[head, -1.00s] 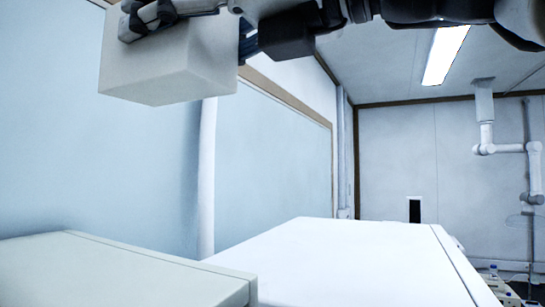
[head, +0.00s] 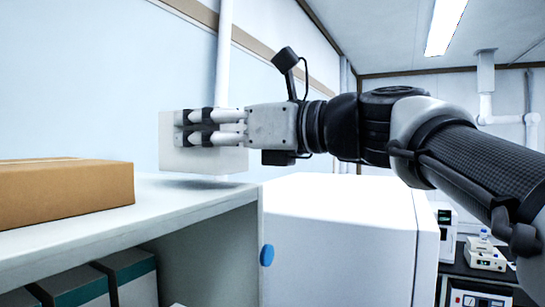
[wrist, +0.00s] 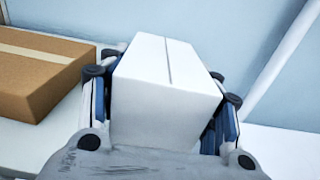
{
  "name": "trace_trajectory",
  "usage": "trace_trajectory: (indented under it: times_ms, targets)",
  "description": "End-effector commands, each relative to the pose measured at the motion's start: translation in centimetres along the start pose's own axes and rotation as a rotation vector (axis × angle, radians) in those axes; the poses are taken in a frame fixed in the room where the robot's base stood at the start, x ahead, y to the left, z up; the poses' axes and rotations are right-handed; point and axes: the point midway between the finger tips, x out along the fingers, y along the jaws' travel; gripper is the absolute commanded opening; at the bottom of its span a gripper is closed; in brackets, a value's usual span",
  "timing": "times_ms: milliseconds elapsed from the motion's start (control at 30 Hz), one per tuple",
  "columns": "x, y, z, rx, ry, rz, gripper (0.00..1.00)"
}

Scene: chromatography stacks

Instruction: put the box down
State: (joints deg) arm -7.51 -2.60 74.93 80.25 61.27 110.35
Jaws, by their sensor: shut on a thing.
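The white box (head: 200,158) is in my gripper (head: 212,128), in front of the pale blue wall. In the head view its underside is just above or at the level of the white shelf top (head: 175,200), with a dark shadow below it; I cannot tell whether it touches. In the wrist view the white box (wrist: 165,80) sits upright between the two fingers of my gripper (wrist: 163,95), which are shut on its sides. The far side of the box is hidden.
A brown cardboard box (head: 65,190) stands on the shelf to the left, also in the wrist view (wrist: 40,70), with a gap to the white box. A large white machine (head: 340,225) stands right of the shelf. Grey-green boxes (head: 125,270) sit below the shelf top.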

Motion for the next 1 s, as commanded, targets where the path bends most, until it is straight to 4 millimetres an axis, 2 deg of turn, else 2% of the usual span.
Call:
trace_trajectory:
  times_ms: [33, 167, 467, 633, 667, 933, 1000]
  targets:
    - [-0.2, 0.3, -0.9, -0.006, -0.004, 0.002, 0.27]
    - [-0.5, 0.5, -2.2, -0.006, -0.004, 0.003, 0.27]
    - [-0.6, 0.5, -2.0, -0.005, -0.004, 0.003, 0.27]
    - [-0.5, 0.6, -2.5, -0.004, -0.003, 0.004, 0.27]
    - [-0.5, 0.5, -2.5, -0.004, -0.002, 0.004, 0.59]
    - [-0.5, 0.5, -2.5, -0.004, -0.003, 0.004, 0.77]
    - [-0.5, 0.5, -2.5, -0.004, -0.003, 0.004, 0.78]
